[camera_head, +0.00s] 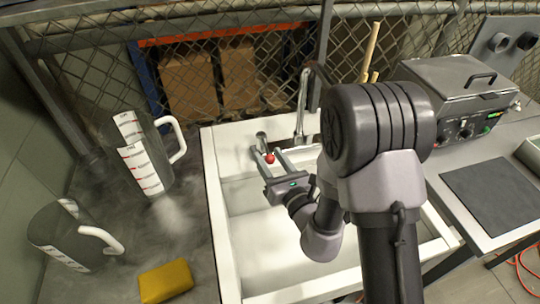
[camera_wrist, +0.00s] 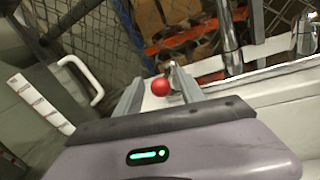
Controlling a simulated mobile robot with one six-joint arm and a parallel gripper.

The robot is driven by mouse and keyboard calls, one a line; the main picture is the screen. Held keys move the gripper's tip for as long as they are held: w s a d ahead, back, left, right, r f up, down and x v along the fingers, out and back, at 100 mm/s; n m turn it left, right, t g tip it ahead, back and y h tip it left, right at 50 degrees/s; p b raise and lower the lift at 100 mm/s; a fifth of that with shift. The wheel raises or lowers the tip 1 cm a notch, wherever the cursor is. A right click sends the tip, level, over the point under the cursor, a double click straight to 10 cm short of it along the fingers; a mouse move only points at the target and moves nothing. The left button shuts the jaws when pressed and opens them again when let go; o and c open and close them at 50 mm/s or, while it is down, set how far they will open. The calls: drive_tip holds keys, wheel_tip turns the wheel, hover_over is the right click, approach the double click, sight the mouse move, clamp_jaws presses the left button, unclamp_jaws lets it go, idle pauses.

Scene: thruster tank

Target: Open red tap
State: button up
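The red tap knob (camera_head: 269,158) is a small red ball at the back edge of the white sink (camera_head: 216,200). It also shows in the wrist view (camera_wrist: 160,87), near the middle. My gripper (camera_head: 267,150) is open, with its two fingers apart on either side of the red knob. In the wrist view my gripper's fingers (camera_wrist: 158,82) point away toward the knob, which shows between them. I cannot tell whether either finger touches it. A metal faucet (camera_head: 301,105) rises behind the sink, to the right of the knob.
Two dark measuring jugs (camera_head: 150,165) (camera_head: 62,238) stand left of the sink, and a yellow sponge (camera_head: 165,281) lies in front. A grey machine (camera_head: 462,85) and a dark mat (camera_head: 490,193) are on the right. A wire fence (camera_head: 200,50) closes the back.

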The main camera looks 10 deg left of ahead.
clamp_jaws()
idle(1.3)
